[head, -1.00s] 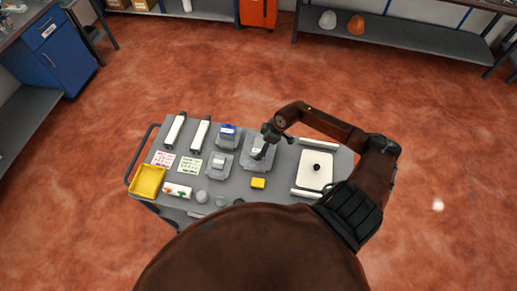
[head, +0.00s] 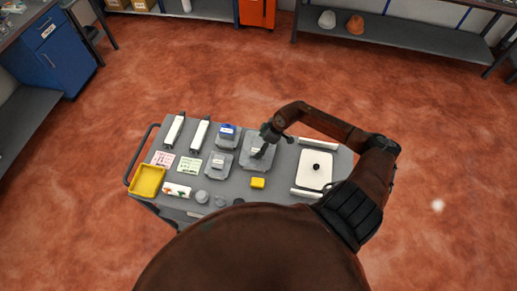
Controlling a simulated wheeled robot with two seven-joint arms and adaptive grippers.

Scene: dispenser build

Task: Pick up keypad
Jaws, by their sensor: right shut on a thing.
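My right gripper (head: 262,150) reaches down from the right over a grey square tray (head: 250,163) in the middle of the cart. It is shut on a small dark thing at that tray, which I take to be the keypad (head: 257,154). The gripper hides most of it, and I cannot tell whether it is lifted clear of the tray. My left gripper is not in view.
The grey cart (head: 233,186) also holds a blue-topped part (head: 227,131), another small grey tray (head: 218,163), a yellow block (head: 257,183), a yellow bin (head: 147,180), two white tubes and a white panel with a black knob (head: 316,168). Open floor surrounds the cart.

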